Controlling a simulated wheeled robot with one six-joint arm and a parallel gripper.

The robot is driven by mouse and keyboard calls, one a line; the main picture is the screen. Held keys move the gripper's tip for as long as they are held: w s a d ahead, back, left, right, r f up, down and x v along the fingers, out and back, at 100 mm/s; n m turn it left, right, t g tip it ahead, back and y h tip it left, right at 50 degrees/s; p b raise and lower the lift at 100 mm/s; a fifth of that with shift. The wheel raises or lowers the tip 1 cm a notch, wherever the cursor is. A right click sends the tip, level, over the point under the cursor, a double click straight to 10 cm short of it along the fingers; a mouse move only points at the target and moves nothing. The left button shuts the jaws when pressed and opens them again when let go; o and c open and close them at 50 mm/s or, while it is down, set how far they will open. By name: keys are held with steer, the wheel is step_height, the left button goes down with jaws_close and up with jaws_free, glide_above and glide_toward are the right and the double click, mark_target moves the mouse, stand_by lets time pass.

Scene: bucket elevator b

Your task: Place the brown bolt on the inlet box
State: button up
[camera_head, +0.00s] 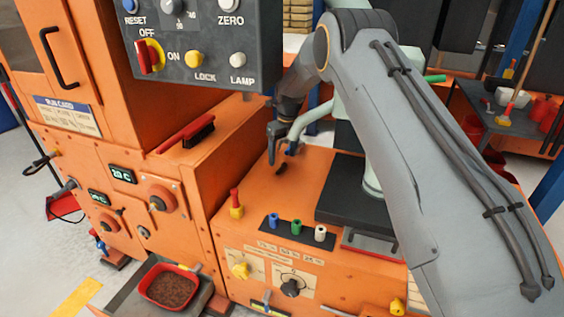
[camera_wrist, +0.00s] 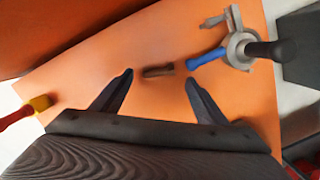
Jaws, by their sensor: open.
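A small brown bolt (camera_wrist: 158,71) shows in the wrist view against the orange top of a machine box (camera_wrist: 235,105). My gripper (camera_wrist: 159,77) is open, with one dark finger on each side of the bolt and a gap to each. In the head view my gripper (camera_head: 279,150) points down over the orange box top (camera_head: 255,180). A small dark piece that looks like the bolt (camera_head: 281,168) is just below the fingers. I cannot tell whether it touches the surface. No label marks which part is the inlet box.
A blue-handled grey fitting (camera_wrist: 207,58) is right of the bolt in the wrist view. A red brush (camera_head: 187,133) lies on the left ledge. A control panel (camera_head: 205,45) hangs above.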

step_height(320, 180, up, 8)
steer(key=s, duration=0.1)
steer(key=shift+d+f, duration=0.15)
steer(key=shift+d, duration=0.15)
